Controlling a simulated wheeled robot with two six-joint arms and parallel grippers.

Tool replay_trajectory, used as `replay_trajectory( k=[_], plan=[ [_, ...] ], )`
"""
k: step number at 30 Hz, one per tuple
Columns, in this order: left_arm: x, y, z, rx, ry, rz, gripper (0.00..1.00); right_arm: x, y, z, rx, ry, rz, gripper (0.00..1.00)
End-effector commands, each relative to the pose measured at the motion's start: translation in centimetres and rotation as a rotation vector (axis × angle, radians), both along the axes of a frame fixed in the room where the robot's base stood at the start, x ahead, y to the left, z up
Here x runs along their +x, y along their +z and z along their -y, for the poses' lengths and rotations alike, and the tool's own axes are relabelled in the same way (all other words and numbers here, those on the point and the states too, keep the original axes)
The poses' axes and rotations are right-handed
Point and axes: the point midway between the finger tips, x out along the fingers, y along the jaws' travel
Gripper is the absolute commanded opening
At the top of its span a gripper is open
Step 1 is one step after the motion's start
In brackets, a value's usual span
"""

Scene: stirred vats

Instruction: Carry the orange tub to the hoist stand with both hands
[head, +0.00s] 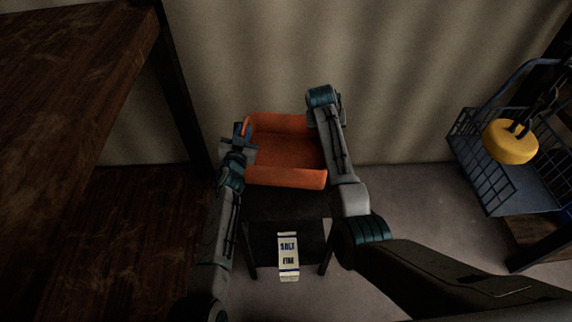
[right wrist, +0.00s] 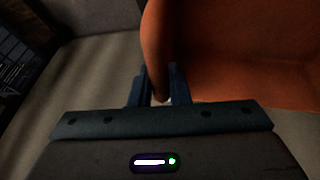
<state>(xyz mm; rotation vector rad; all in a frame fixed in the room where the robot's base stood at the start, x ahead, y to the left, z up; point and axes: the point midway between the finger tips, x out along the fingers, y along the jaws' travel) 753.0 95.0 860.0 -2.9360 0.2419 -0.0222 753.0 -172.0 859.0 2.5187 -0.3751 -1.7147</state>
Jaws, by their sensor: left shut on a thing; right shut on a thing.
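The orange tub (head: 287,178) is empty and looks level in the middle of the head view, between my two arms. My left gripper (head: 243,139) is shut on its left rim. My right gripper (right wrist: 158,92) is shut on the tub's wall at the opposite side, with the orange tub (right wrist: 235,50) filling the upper right of the right wrist view. In the head view my right arm covers that grip. A small dark stand (head: 285,204) shows just below the tub; I cannot tell whether they touch. I cannot make out for sure which thing is the hoist stand.
A brown wooden table (head: 70,70) fills the left. At right, a blue wire basket (head: 480,165) has a yellow round thing (head: 510,142) over it. A pale curtain-like wall (head: 400,70) is behind.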

Motion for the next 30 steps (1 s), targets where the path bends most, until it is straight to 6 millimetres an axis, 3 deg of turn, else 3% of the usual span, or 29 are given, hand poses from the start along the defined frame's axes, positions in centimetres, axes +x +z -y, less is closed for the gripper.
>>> replay_trajectory(
  k=[5, 6, 9, 20, 30],
  plan=[
    [0.0, -1.4, -0.1, 0.003, 0.000, 0.000, 0.00, 0.1, -1.2, 0.1, -0.003, -0.001, 0.004, 0.00],
    [0.0, -1.1, -0.1, 0.003, 0.000, -0.001, 0.25, 0.1, -0.8, 0.2, -0.003, -0.001, 0.004, 0.24],
    [0.0, -1.0, -0.1, 0.002, 0.000, -0.001, 0.39, 0.1, -0.8, 0.1, -0.002, -0.001, 0.003, 0.38],
    [-0.3, -1.0, 0.0, 0.001, 0.000, -0.001, 0.39, 0.0, -0.9, 0.0, 0.000, 0.000, 0.000, 0.38],
    [-3.4, -1.1, -0.6, 0.002, 0.000, -0.001, 0.39, 0.0, -0.9, 0.0, 0.000, 0.000, 0.000, 0.38]
  ],
)
